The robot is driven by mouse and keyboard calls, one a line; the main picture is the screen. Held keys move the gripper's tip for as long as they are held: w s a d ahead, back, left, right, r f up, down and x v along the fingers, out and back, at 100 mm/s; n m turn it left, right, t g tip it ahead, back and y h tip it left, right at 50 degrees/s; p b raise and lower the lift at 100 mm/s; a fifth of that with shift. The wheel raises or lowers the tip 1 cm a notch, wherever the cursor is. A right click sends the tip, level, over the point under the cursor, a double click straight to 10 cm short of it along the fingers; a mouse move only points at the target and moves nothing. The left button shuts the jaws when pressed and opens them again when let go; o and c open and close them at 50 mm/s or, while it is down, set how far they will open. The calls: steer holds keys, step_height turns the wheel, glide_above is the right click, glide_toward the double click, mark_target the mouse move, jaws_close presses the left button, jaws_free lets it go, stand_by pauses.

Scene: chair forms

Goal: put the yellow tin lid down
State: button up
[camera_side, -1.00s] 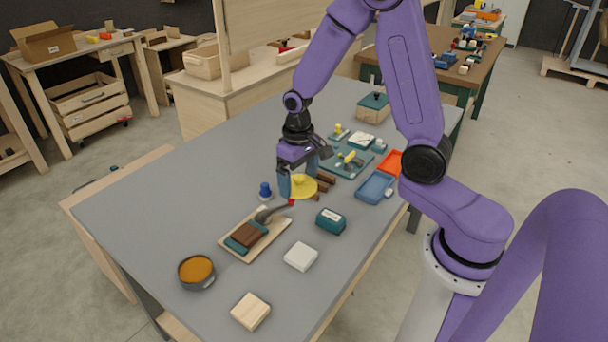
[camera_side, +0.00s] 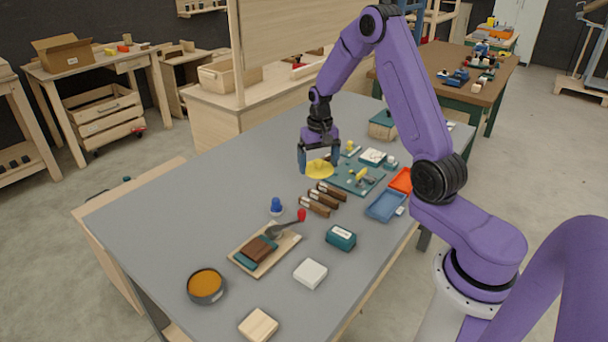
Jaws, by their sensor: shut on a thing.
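The yellow tin lid (camera_side: 319,169) is a round yellow disc with a raised middle. My gripper (camera_side: 319,160) is shut on it, with a dark finger on each side. The lid is near the left edge of the green mat, beyond the wooden-handled tools. I cannot tell whether its underside touches the table or hangs a little above it. A round dark tin (camera_side: 206,286) with orange-brown contents stands open at the table's near left.
Wooden-handled tools (camera_side: 322,198) lie just in front of the lid. The green mat (camera_side: 343,184) holds small parts. Blue tray (camera_side: 385,206), orange tray (camera_side: 401,181), teal box (camera_side: 341,237) and a board (camera_side: 242,262) stand nearer or right. The grey table (camera_side: 220,180) is clear on the left.

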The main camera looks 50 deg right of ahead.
steer(key=w, duration=0.1)
steer(key=w+d+f, duration=0.1)
steer(key=w+f, duration=0.1)
steer(key=w, duration=0.1)
steer(key=shift+w+d, duration=0.1)
steer(key=shift+d, duration=0.1)
glide_above(300, 186)
steer(key=f, duration=0.5)
steer(key=shift+s+f, duration=0.2)
steer(key=shift+f, duration=0.1)
steer(key=shift+w+f, duration=0.15)
steer(key=shift+f, duration=1.65)
steer(key=shift+f, duration=0.15)
steer(key=o, duration=0.7)
